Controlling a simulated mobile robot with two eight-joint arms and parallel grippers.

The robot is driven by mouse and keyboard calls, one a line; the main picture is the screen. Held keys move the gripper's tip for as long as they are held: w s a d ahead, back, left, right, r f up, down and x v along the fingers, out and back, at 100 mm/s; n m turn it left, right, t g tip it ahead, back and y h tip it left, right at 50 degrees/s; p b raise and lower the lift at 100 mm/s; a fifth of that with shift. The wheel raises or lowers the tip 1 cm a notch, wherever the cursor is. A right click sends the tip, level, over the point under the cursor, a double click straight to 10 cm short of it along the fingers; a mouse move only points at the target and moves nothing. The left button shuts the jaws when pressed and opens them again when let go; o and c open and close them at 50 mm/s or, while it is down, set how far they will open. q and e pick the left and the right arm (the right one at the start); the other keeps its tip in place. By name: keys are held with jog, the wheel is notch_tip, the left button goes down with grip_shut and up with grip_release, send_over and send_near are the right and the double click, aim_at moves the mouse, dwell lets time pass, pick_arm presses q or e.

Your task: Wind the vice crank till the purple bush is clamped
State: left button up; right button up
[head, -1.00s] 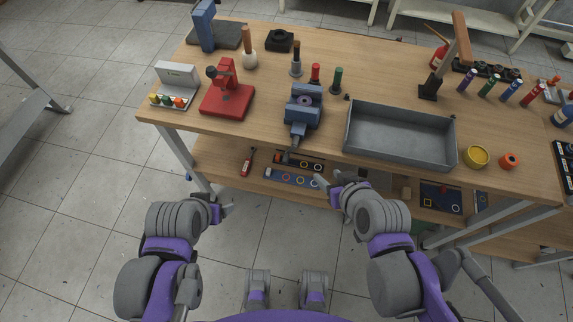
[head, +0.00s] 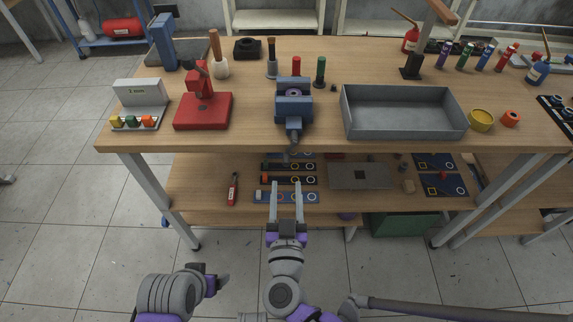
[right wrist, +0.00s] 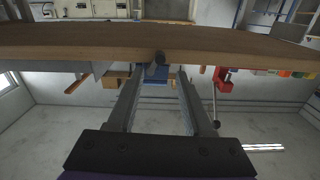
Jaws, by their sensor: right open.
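The blue vice (head: 294,108) stands at the front edge of the bench, with the purple bush (head: 293,92) between its jaws. I cannot tell whether the jaws touch the bush. Its crank (head: 293,138) hangs out over the front edge; its dark end also shows in the right wrist view (right wrist: 158,58). My right gripper (head: 286,186) is open and empty in front of the bench, fingers pointing at the vice. In the right wrist view (right wrist: 160,73) the crank end lies between the fingertips in line of sight, apparently beyond them. My left gripper (head: 217,281) is low at left, its fingers unclear.
A red press (head: 203,111) and a grey button box (head: 139,96) stand left of the vice. A grey tray (head: 403,129) stands close on its right. A lower shelf (head: 205,188) holds several strips and a red tool. The floor before the bench is clear.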

aim_at(286, 165)
jog(key=w+b, duration=0.1)
jog(key=w, duration=0.7)
jog(key=shift+w, duration=0.4)
grip_shut()
